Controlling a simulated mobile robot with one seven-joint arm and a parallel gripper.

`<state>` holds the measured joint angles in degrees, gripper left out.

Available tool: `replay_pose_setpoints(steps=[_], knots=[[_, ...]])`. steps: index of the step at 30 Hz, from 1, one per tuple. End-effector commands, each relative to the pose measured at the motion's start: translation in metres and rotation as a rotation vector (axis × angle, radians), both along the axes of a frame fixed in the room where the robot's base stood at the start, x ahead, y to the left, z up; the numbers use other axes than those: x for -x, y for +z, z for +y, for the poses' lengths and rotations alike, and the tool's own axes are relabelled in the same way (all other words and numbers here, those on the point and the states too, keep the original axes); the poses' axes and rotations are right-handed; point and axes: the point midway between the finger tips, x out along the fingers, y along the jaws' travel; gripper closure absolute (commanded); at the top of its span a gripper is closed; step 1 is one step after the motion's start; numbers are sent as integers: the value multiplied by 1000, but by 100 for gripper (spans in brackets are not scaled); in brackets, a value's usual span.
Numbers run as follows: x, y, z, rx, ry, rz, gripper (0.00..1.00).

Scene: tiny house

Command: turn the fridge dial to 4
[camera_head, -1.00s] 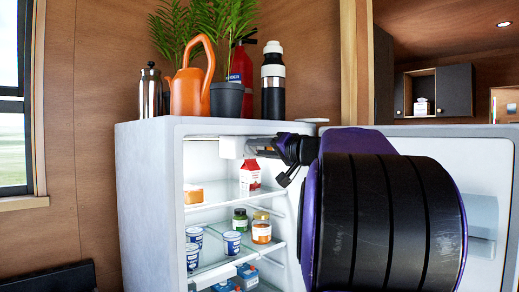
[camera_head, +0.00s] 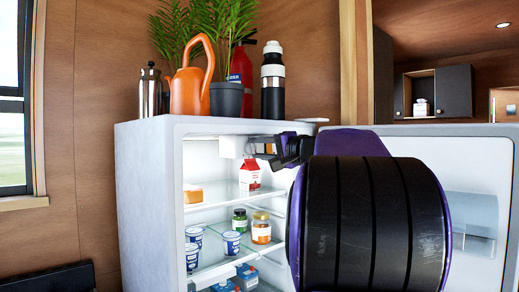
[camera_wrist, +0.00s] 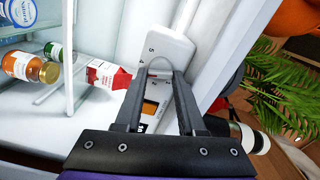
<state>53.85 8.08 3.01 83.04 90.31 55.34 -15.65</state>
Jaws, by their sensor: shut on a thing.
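The fridge (camera_head: 150,190) stands open with its lit inside showing. A white control box (camera_head: 233,147) hangs at the top of the inside. In the wrist view, the box (camera_wrist: 172,45) carries printed numbers, with 5 and 4 readable on its left side. The round pale dial (camera_wrist: 160,65) sits on this box, between my fingertips. My gripper (camera_wrist: 160,76) is shut on the dial, and the fingers cover part of it. I cannot tell which number the dial points to. In the head view, my gripper (camera_head: 268,150) reaches into the top of the fridge from the right.
The open door (camera_head: 480,165) stands at the right behind my arm. A red and white carton (camera_head: 250,177), jars (camera_head: 261,228) and tubs (camera_head: 231,243) stand on the shelves. A kettle (camera_head: 190,92), plant pot (camera_head: 226,100) and flask (camera_head: 273,80) stand on top.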

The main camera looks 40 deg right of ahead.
Motion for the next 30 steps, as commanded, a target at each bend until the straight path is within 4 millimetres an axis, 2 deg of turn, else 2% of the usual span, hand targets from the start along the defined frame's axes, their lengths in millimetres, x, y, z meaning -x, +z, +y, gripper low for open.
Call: replay_pose_setpoints(steps=[12, 29, 30], knots=[[0, 0, 0, -214, 0, 16, 100], [0, 0, 0, -249, 0, 19, 100], [0, 0, 0, -249, 0, 19, 60]])
